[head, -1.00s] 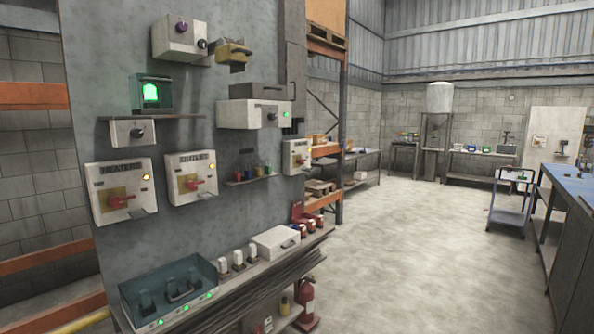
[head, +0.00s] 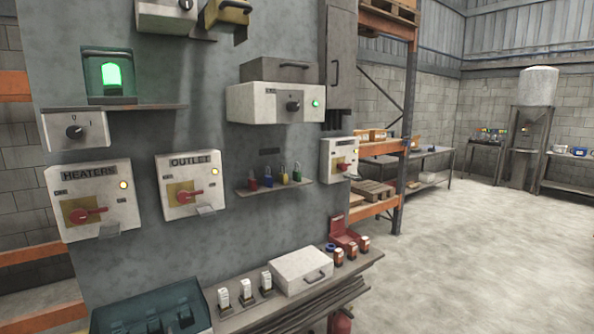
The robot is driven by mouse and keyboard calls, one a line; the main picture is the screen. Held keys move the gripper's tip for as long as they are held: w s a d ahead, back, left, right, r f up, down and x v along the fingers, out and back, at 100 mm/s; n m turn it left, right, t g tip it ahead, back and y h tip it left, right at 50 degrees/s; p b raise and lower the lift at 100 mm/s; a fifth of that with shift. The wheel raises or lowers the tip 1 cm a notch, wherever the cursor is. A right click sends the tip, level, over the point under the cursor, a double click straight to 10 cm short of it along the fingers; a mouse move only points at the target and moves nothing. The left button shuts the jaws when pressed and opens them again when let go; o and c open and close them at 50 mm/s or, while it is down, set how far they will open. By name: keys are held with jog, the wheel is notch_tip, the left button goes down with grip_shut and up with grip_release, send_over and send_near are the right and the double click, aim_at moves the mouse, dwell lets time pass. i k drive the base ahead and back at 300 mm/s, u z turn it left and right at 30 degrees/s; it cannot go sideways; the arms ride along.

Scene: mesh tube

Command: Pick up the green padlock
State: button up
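The green padlock (head: 297,174) stands at the right end of a row of small padlocks on a narrow wall shelf (head: 276,187). To its left are a yellow padlock (head: 284,178), a blue padlock (head: 268,179) and a red padlock (head: 252,183). The padlocks look upright, with shackles up, and small gaps show between them. My gripper is not in view.
Switch boxes marked OUTLET (head: 190,186) and HEATERS (head: 92,198) are left of the shelf. A white box with a knob (head: 275,103) is above, and a smaller switch box (head: 340,158) is right. A white case (head: 301,270) sits on the ledge below. Open floor (head: 470,265) lies right.

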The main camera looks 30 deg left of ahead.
aim_at(296, 173)
jog(key=u, duration=0.4)
jog(key=i, duration=1.15)
jog(key=u, duration=0.7)
